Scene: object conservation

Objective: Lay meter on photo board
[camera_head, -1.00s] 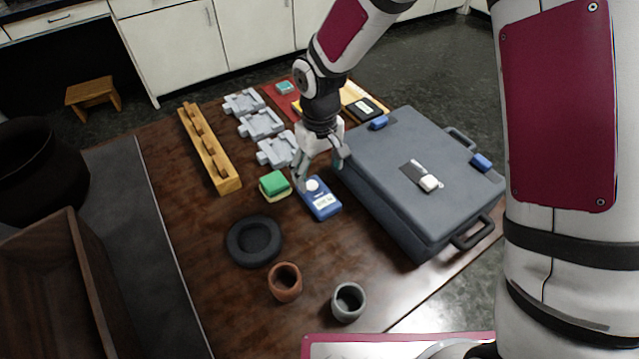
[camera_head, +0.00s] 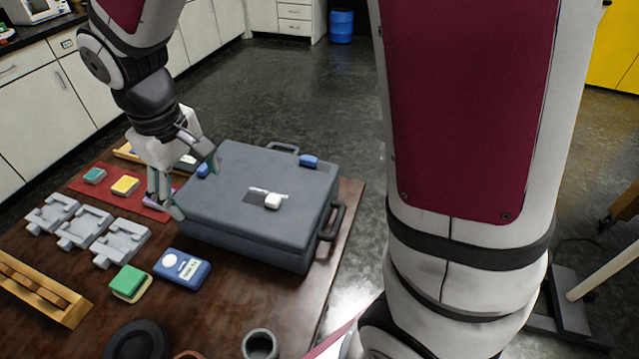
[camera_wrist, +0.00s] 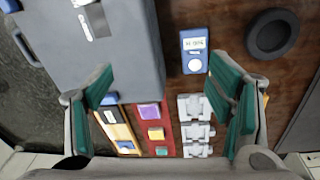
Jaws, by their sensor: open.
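The meter, a blue box with a white round dial and a pale label (camera_head: 182,268), lies flat on the brown table between the green block and the grey case. It also shows in the wrist view (camera_wrist: 194,50), apart from my fingers. My gripper (camera_head: 186,182) is open and empty above the area by the red mat and the case's left edge, farther back than the meter. Its spread fingers also show in the wrist view (camera_wrist: 165,92). A yellow-edged board with dark panels (camera_wrist: 115,125) lies beside the red mat; I cannot tell whether it is the photo board.
The large grey case (camera_head: 262,205) stands right of the meter. A green block (camera_head: 128,281) lies left of it, with grey fixtures (camera_head: 85,225) behind. The red mat (camera_head: 150,210) holds small colored blocks.

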